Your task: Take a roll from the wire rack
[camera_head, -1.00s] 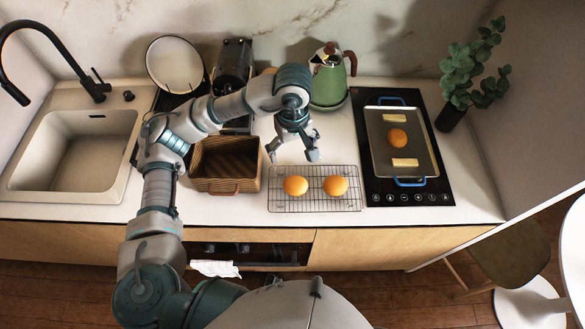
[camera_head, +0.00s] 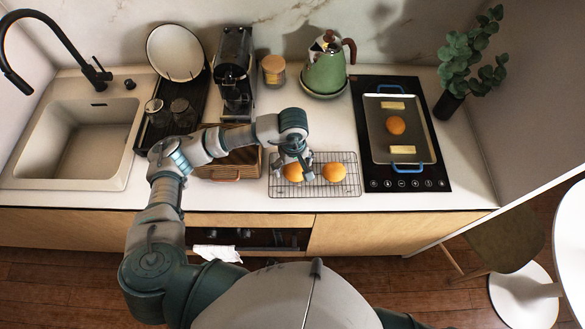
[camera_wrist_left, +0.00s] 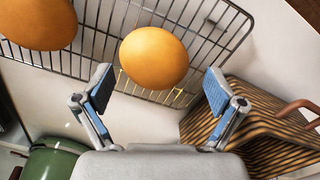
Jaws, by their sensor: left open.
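The wire rack (camera_head: 347,188) lies on the counter with two round orange-brown rolls on it. The left roll (camera_head: 292,173) is partly hidden by my left gripper (camera_head: 294,172) in the head view. The right roll (camera_head: 334,172) is uncovered. In the left wrist view, one roll (camera_wrist_left: 153,58) sits between and just beyond the two spread fingertips (camera_wrist_left: 158,90). The other roll (camera_wrist_left: 38,22) is at the upper left, cut by the frame edge. My left gripper is open and empty, over the left roll; whether it touches cannot be told. My right gripper is not seen.
A black hob (camera_head: 438,180) with a tray (camera_head: 377,150) holding a roll and two pale pieces is to the right. A green kettle (camera_head: 325,70) and a lidded jar (camera_head: 273,70) stand behind.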

